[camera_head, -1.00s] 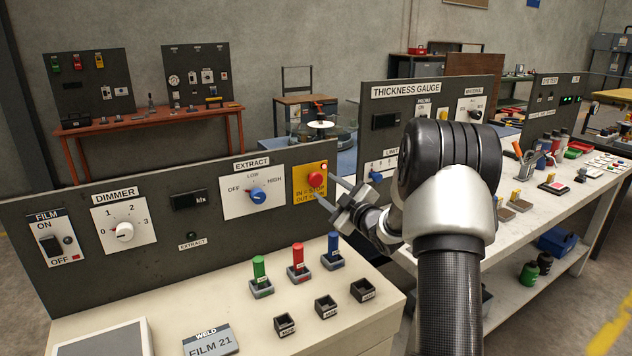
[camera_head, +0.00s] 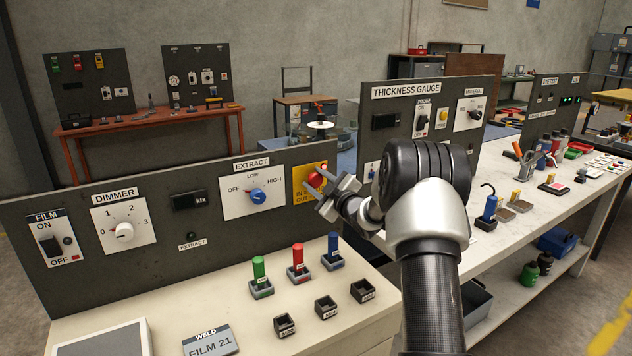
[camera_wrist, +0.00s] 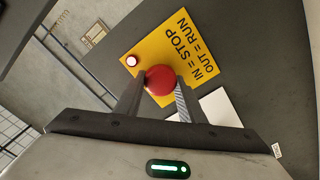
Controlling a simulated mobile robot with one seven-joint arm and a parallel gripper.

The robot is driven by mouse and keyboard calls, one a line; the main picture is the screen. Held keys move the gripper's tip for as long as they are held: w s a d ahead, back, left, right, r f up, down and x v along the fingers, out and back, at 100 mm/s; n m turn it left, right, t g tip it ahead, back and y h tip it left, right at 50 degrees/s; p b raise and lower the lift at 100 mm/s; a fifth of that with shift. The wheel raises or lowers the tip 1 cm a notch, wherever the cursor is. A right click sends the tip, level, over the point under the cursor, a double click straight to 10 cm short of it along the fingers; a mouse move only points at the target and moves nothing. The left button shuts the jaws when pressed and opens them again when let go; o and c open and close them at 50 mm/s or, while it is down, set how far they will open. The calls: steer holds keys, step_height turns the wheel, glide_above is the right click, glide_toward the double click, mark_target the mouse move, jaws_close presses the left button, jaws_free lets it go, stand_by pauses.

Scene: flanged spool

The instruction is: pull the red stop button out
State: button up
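The red stop button (camera_wrist: 160,80) sits on a yellow plate (camera_wrist: 205,48) marked "IN = STOP, OUT = RUN". In the wrist view my gripper (camera_wrist: 161,84) has one finger on each side of the button, with no clear gap between fingers and button; it looks shut on it. In the head view my gripper (camera_head: 325,185) is at the yellow plate (camera_head: 303,193) and partly covers the red button (camera_head: 315,180). How far out the button stands cannot be told.
A small lit lamp (camera_wrist: 132,60) is at the plate's corner. The blue EXTRACT knob (camera_head: 257,196) is left of the plate. Green, red and blue pegs in holders (camera_head: 298,262) stand on the bench below. The thickness gauge panel (camera_head: 450,130) is to the right.

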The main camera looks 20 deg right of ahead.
steer(key=shift+s+f, duration=0.1)
jaws_close()
steer(key=shift+s+d+b, duration=0.15)
steer(key=shift+s+b, duration=0.6)
steer(key=shift+b, duration=0.1)
steer(key=o, duration=1)
jaws_free()
steer(key=s+d, duration=0.3)
steer(key=s, duration=1.4)
steer(key=shift+d+p, duration=0.2)
steer(key=shift+p, duration=0.15)
steer(key=shift+s, duration=0.1)
